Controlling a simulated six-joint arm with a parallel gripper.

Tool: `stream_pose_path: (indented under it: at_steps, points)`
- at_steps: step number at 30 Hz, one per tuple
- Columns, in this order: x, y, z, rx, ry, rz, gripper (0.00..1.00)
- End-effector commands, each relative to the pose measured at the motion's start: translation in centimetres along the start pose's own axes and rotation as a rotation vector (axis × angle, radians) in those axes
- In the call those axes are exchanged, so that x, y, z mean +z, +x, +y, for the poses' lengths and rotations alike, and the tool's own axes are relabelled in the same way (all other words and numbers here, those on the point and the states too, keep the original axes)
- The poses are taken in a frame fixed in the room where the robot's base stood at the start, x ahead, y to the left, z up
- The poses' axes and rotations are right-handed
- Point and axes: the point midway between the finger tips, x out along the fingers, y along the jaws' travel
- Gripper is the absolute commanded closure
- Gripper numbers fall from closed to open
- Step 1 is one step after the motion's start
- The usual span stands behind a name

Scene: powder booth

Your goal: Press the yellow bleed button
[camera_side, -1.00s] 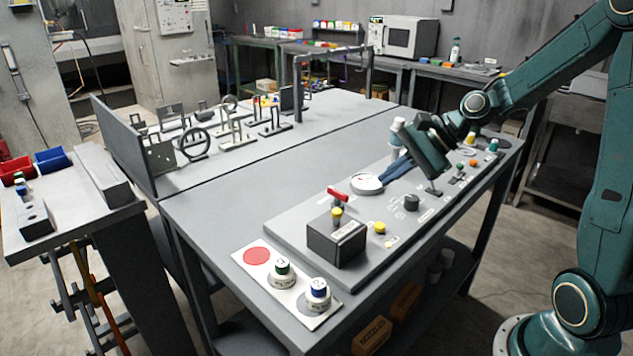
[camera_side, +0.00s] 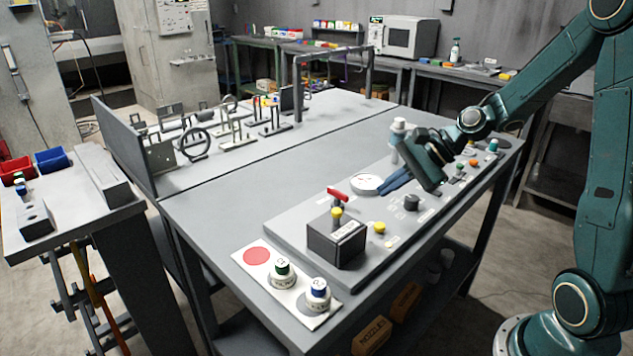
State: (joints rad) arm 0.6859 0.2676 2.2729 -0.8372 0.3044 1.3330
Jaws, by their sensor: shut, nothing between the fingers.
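A yellow button (camera_side: 379,228) stands on the grey control panel (camera_side: 285,222), just right of a dark box, with a small label beside it. A second yellow cap (camera_side: 336,213) shows at the top of the dark box (camera_side: 335,245). I cannot read which of them is marked bleed. My gripper (camera_side: 384,193) has blue fingers, shut and empty, pointing down and left. It hangs over the panel beside the round white gauge, behind and apart from the yellow button in this view.
A red-handled lever (camera_side: 338,194), the white gauge (camera_side: 366,184) and a black knob (camera_side: 411,202) stand near the fingers. Green and blue capped jars (camera_side: 283,274) sit on a white card at the front.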

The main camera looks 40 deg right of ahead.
Motion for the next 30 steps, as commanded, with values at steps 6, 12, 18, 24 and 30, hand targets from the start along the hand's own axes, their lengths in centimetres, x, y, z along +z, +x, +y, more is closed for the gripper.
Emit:
stream_pose_path:
  at_steps: [6, 12, 18, 24, 30]
  points:
    - [-1.2, 1.7, 1.2, 0.003, 0.003, -0.003, 1.0]
    - [-2.2, 3.0, 2.3, 0.003, 0.003, -0.002, 1.0]
    - [-2.8, 3.9, 2.9, 0.002, 0.001, -0.001, 1.0]
    - [-3.1, 4.2, 3.1, 0.001, 0.0, 0.0, 1.0]
    - [-3.1, 4.2, 3.1, 0.001, 0.0, 0.0, 1.0]
